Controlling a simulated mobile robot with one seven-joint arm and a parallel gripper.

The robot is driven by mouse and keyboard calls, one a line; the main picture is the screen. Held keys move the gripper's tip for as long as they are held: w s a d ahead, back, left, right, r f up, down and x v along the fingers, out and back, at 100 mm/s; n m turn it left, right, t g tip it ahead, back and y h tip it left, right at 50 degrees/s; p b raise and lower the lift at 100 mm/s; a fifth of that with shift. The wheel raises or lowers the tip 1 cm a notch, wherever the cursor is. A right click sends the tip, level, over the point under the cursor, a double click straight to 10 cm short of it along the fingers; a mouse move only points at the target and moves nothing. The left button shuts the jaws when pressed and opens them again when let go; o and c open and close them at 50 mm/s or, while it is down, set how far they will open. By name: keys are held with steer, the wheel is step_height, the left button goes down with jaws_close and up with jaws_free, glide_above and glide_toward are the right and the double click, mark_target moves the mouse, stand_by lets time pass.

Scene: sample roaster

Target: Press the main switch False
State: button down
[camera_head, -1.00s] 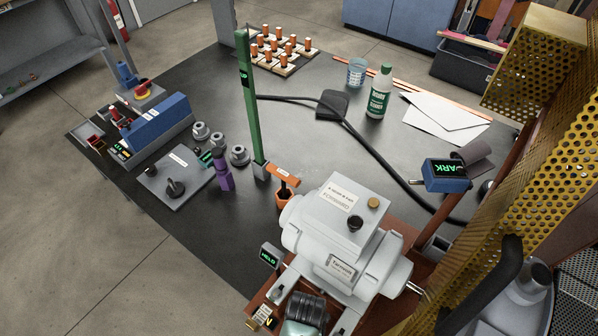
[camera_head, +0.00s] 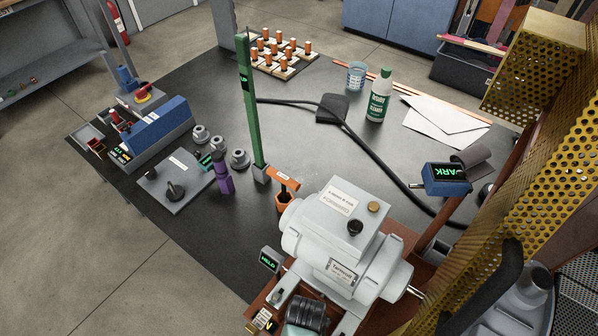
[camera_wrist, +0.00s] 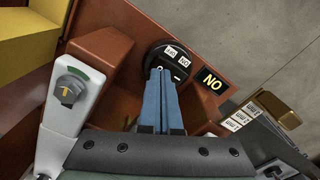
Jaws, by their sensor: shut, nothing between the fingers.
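In the wrist view, a round black switch (camera_wrist: 157,52) with small white labels is set in a red-brown panel. My gripper (camera_wrist: 163,72) is shut and empty, its blue fingers side by side. The fingertips overlap the lower part of the black switch in this picture; I cannot tell whether they touch it. The gripper fingers cannot be made out there.
A light-coloured plate with a grey knob (camera_wrist: 71,90) stands left of the fingers in the wrist view. A yellow-gold block (camera_wrist: 274,108) with labels lies at the right. In the head view, a white machine housing (camera_head: 345,225) and a perforated yellow guard (camera_head: 545,170) crowd the right side.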

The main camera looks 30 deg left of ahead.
steer(key=shift+f+b, duration=0.8)
steer(key=shift+f, duration=0.25)
stand_by(0.9)
steer(key=shift+r, duration=0.1)
step_height(320, 180, up, 7)
steer(key=p, duration=0.7)
stand_by(0.5)
